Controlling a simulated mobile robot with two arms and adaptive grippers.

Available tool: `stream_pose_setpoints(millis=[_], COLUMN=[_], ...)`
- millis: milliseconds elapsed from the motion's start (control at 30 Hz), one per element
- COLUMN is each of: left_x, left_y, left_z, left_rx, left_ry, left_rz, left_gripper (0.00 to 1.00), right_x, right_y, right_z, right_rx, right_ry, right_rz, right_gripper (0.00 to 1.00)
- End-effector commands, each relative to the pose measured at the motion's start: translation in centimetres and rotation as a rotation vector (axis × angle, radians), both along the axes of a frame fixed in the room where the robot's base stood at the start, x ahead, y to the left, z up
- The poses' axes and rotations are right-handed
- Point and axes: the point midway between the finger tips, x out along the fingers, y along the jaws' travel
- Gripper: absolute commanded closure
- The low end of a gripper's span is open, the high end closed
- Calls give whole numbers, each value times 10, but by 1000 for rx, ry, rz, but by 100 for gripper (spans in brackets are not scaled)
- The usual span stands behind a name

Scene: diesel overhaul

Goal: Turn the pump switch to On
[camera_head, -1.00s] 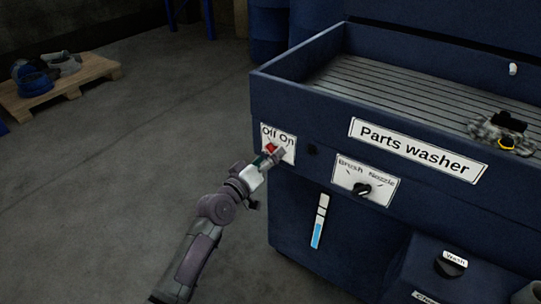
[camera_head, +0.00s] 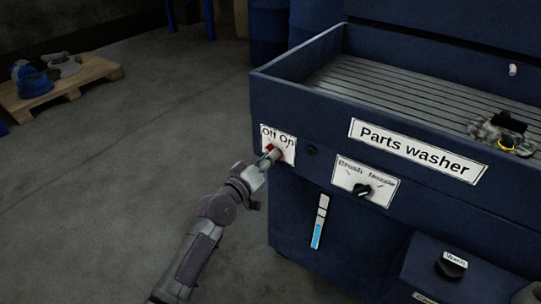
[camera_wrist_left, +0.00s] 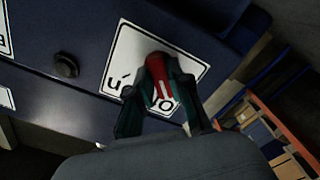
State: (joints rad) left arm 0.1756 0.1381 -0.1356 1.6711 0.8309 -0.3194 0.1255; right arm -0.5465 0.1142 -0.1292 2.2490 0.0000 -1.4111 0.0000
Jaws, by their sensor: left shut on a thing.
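The pump switch is a red knob (camera_head: 270,148) on a white Off/On plate (camera_head: 289,154) at the left of the parts washer's front. My left gripper (camera_head: 271,156) reaches it from the lower left and is shut on the knob. In the left wrist view the red knob (camera_wrist_left: 159,70) sits between the two dark green fingers. Its white mark appears to point toward the "Off" lettering, which the fingers partly hide.
A small dark knob (camera_head: 312,150) is right of the switch plate. The Brush/Nozzle selector (camera_head: 362,190) lies farther right. The washer basin (camera_head: 400,90) is above, holding a dirty part (camera_head: 503,135). A pallet (camera_head: 70,88) stands far left; the floor between is clear.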

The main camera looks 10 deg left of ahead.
Motion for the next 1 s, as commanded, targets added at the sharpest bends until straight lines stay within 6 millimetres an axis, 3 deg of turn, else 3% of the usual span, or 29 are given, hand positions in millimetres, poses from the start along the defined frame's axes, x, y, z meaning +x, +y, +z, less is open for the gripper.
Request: stream_pose_setpoints(millis=[167, 300, 700, 833, 1000], left_x=[-1, -1, -2, -2, -2], left_y=[0, -2, -4, -5, -5], left_z=[1, 2, 1, -1, -2], left_rx=[408, 683, 1298, 1444, 1466], left_ry=[-145, -244, -468, -521, -530], left_rz=[-4, -3, -4, -4, -2], left_gripper=[94, 94, 94, 94, 94], right_x=[1, 3, -9, -12, -13], right_y=[0, 1, 1, 0, 0], right_z=[3, -31, -107, -119, -121], right_rx=[-2, -3, -5, -5, -5], right_ry=[-2, 20, 60, 64, 64], right_rz=[4, 6, 11, 12, 12], right_gripper=[27, 27, 27, 27, 27])
